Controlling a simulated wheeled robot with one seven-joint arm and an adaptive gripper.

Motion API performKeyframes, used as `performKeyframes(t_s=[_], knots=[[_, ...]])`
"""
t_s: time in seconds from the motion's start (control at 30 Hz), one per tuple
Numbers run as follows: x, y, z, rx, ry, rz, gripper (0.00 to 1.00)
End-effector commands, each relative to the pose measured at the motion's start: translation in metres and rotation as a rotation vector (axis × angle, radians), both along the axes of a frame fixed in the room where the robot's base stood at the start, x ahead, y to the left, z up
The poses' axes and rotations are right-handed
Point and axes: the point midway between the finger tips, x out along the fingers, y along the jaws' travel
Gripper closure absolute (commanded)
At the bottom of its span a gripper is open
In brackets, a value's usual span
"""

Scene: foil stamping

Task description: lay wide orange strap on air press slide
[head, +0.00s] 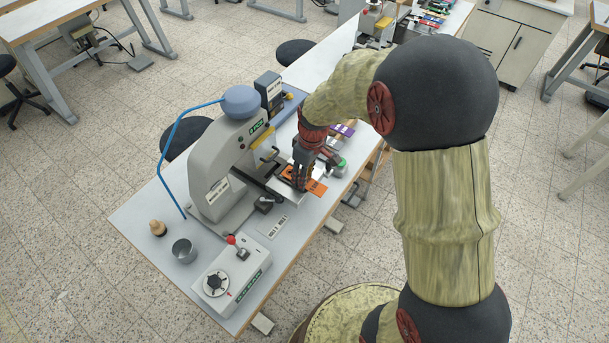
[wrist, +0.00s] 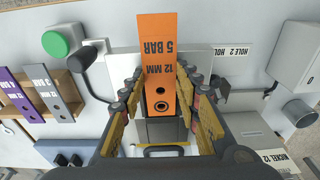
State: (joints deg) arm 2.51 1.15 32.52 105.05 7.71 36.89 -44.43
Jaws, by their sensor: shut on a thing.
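The wide orange strap (head: 317,187) is marked "12 MM 5 BAR" and has two holes, seen in the wrist view (wrist: 156,42). My gripper (head: 299,183) is shut on it; in the wrist view the yellow-padded fingers (wrist: 160,105) stand on either side of its holed end. The air press (head: 217,165) is grey with a blue hose. Its pale slide plate (head: 289,197) lies under my gripper and the strap, and shows behind the strap in the wrist view (wrist: 200,62). I cannot tell whether the strap touches the plate.
A purple strap (wrist: 17,91) and a grey strap (wrist: 52,92) rest on a wooden rack at the wrist view's left. A green button (wrist: 55,44) is nearby. A control box (head: 232,280), metal cup (head: 184,252) and wooden-knobbed piece (head: 158,228) stand on the table's near part.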

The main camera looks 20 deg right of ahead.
Motion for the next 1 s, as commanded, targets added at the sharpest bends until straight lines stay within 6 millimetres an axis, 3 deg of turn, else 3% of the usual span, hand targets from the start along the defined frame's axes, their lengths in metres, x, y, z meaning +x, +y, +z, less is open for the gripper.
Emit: performKeyframes(t_s=[0.07,0.1,0.43,1.0], knots=[[-0.006,0.001,-0.010,0.001,0.019,0.001,0.91],[-0.007,0.001,-0.010,0.000,0.020,0.000,0.65],[-0.008,0.001,-0.010,0.001,0.022,0.000,0.47],[-0.004,0.000,0.001,0.001,0.009,0.000,0.46]])
